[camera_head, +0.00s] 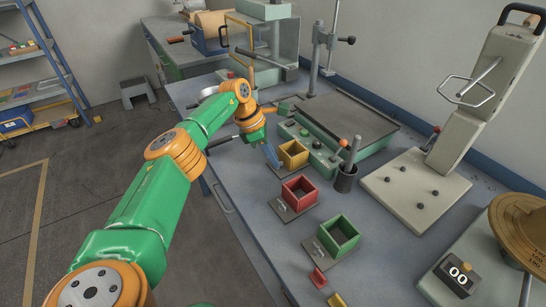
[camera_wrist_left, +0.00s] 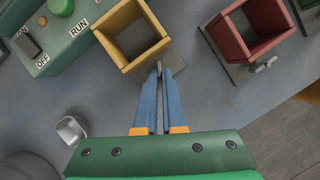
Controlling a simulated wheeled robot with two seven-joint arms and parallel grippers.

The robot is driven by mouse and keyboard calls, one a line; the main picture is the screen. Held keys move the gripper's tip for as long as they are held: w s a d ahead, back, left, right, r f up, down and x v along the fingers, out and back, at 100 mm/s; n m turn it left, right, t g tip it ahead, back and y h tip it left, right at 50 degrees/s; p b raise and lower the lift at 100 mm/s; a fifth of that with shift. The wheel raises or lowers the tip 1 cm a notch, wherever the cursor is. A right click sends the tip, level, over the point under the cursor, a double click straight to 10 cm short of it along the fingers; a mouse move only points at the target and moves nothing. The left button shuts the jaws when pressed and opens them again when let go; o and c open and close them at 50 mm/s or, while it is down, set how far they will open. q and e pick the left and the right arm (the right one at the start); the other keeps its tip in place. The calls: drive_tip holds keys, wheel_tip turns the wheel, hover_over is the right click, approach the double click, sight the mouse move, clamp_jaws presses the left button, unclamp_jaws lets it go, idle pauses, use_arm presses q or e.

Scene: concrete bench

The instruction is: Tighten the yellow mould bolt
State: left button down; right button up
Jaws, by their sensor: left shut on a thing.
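The yellow mould (camera_head: 297,161) is an open square box on a dark plate, behind the red mould on the bench. It also shows at the top of the left wrist view (camera_wrist_left: 148,57). My left gripper (camera_head: 275,163) is at its near left corner. In the left wrist view, the blue fingers of my left gripper (camera_wrist_left: 160,74) are together at the tips, at the mould's lower corner. They are shut on the yellow mould's bolt (camera_wrist_left: 159,65), which they mostly hide. My right gripper is not in view.
The red mould (camera_head: 300,203) with its wing bolt (camera_wrist_left: 264,65) and the green mould (camera_head: 341,245) stand nearer on the bench. A green control box (camera_wrist_left: 52,42) is close beside the yellow mould. A dark cup with tools (camera_head: 346,180) stands to the right.

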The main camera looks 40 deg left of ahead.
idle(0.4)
use_arm(q)
drive_tip(key=c, duration=1.3)
unclamp_jaws()
drive_tip(key=v, duration=0.7)
drive_tip(key=shift+a, duration=0.1)
